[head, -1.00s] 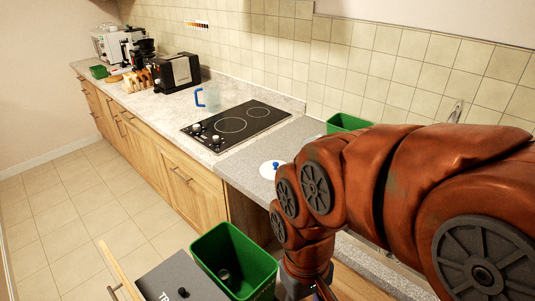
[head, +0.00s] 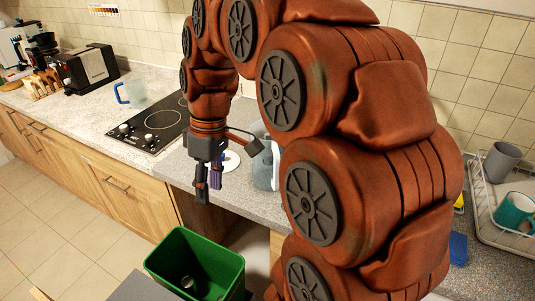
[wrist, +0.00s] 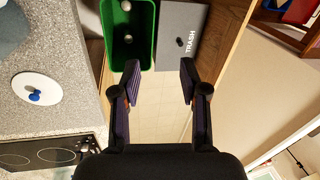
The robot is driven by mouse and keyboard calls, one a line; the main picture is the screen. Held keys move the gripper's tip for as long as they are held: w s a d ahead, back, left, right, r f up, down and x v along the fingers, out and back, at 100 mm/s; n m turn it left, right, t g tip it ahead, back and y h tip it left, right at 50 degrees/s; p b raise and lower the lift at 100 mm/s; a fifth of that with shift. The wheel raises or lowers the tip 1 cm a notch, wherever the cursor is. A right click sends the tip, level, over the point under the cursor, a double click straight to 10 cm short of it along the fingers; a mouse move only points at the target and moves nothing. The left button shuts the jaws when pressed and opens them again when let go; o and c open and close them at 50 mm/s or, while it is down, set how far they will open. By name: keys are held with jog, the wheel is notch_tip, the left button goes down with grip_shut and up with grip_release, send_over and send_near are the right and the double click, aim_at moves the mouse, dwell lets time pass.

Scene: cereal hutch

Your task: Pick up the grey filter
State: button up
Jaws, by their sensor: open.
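I cannot make out a grey filter for certain. A grey-blue jug-like container (head: 263,172) stands on the counter, partly hidden behind my arm. What seems to be part of it shows at the upper left of the wrist view (wrist: 12,28). A white round lid with a blue knob (head: 231,161) lies beside it, also in the wrist view (wrist: 36,92). My gripper (head: 209,190) is open and empty, fingers pointing down, in front of the counter edge. In the wrist view its fingers (wrist: 160,76) are apart with only floor between them.
A green bin (head: 160,263) with small pale round things inside stands below, beside a grey lid marked TRASH (wrist: 181,38). The black hob (head: 150,128) and a clear jug with a blue handle (head: 133,93) are left. A dish rack (head: 483,215) holds cups at right.

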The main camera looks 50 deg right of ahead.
jog(key=w+d+r+n+t+y+b, duration=0.1)
jog(key=w+d+n, duration=0.15)
jog(key=d, duration=0.35)
jog(key=w+d+r+n+t+b, duration=0.1)
jog(key=w+d, duration=0.3)
jog(key=d, duration=0.2)
jog(key=d+n+t+b, duration=0.1)
jog(key=d+n, duration=0.2)
jog(key=d, duration=1.4)
jog(key=shift+m, duration=0.25)
jog(key=shift+a+p+x, duration=0.25)
jog(key=shift+p+x, duration=0.6)
jog(key=shift+x, duration=1.05)
jog(key=shift+a+p+x, duration=0.2)
jog(key=shift+p+x, duration=0.6)
jog(key=shift+x, duration=1.1)
jog(key=shift+r+t+y, duration=0.15)
jog(key=shift+t+y, duration=0.15)
grip_shut()
